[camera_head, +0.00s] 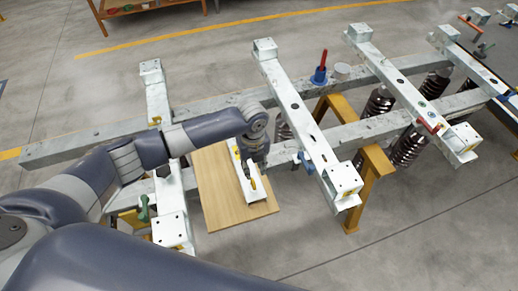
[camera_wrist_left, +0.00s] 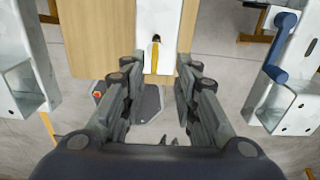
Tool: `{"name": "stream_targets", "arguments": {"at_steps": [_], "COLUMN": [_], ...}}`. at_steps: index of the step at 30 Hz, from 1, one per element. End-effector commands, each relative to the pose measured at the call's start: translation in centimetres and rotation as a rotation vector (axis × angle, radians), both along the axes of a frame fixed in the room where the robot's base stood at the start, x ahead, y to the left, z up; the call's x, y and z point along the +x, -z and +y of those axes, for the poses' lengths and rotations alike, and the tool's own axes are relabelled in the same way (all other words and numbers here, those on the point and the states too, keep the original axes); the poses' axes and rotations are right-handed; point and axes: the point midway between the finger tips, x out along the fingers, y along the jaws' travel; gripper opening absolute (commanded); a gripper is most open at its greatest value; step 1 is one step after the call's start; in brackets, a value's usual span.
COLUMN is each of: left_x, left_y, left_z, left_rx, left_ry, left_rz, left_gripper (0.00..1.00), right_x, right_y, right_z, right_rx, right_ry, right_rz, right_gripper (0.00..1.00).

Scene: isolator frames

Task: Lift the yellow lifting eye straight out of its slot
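The yellow lifting eye (camera_head: 253,184) is small and stands out of a white block (camera_head: 258,194) on a wooden board. In the left wrist view the yellow lifting eye (camera_wrist_left: 155,58) shows as an upright yellow strip near a dark hole in the white block (camera_wrist_left: 158,20). My left gripper (camera_head: 250,166) is right over the block, pointing down. In the left wrist view the left gripper (camera_wrist_left: 159,68) is open, with its fingers on either side of the eye and a gap to each. How deep the eye sits is hidden. My right gripper is not in view.
The wooden board (camera_head: 217,190) lies between white crossbeams (camera_head: 296,110) of a long steel frame. A red-and-blue tool (camera_head: 320,72) stands on the frame behind. A yellow trestle (camera_head: 370,175) is to the right. The grey floor in front is clear.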

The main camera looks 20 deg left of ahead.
Motion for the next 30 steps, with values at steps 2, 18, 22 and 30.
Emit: {"name": "stream_targets", "arguments": {"at_steps": [2,18,22,30], "left_x": [0.1,0.0,0.0,0.0], "left_y": [0.1,6.5,8.4,9.3], "left_z": [0.3,0.2,0.2,0.2], "left_rx": [0.005,0.005,0.003,0.003], "left_ry": [0.008,0.009,0.008,0.009], "left_rz": [0.002,0.000,0.001,-0.001], "left_gripper": [0.28,0.28,0.28,0.28], "right_x": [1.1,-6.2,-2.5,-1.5], "right_y": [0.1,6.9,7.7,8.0], "right_z": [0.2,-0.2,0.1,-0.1], "right_rx": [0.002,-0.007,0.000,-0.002], "right_ry": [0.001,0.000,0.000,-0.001], "right_rz": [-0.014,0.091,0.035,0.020], "right_gripper": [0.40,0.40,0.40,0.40]}}
